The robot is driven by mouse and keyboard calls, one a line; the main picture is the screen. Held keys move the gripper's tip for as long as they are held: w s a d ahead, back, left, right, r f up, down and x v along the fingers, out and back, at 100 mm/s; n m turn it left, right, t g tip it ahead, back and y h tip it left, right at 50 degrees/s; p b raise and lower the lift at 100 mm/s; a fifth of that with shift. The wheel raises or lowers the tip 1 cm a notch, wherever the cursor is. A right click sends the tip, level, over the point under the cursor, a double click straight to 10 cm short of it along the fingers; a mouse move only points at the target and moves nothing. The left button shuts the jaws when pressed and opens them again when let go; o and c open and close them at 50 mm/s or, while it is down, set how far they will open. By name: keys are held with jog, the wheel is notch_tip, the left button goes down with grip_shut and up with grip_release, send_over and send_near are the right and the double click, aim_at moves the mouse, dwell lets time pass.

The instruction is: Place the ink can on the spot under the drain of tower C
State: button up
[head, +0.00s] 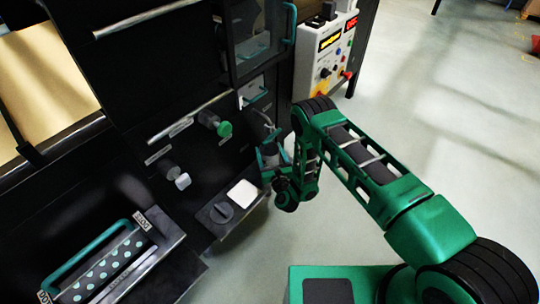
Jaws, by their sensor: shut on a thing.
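My gripper (269,148) is in front of the black machine's right end, above and to the right of a low shelf. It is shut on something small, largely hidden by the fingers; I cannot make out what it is. I cannot pick out the ink can for certain. A white square (242,194) and a dark round knob-like piece (222,212) are on the low shelf (215,229). A green knob (224,129) and a grey knob (182,181) stick out of the machine front. I cannot read which tower is C.
A control box (327,54) with coloured buttons stands at the back, beyond my arm. Brown paper (45,75) is at upper left. The pale floor (460,130) at right is clear.

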jog(key=shift+f, duration=0.85)
jog(key=o, duration=1.5)
jog(key=shift+f, duration=0.1)
jog(key=shift+o, duration=0.2)
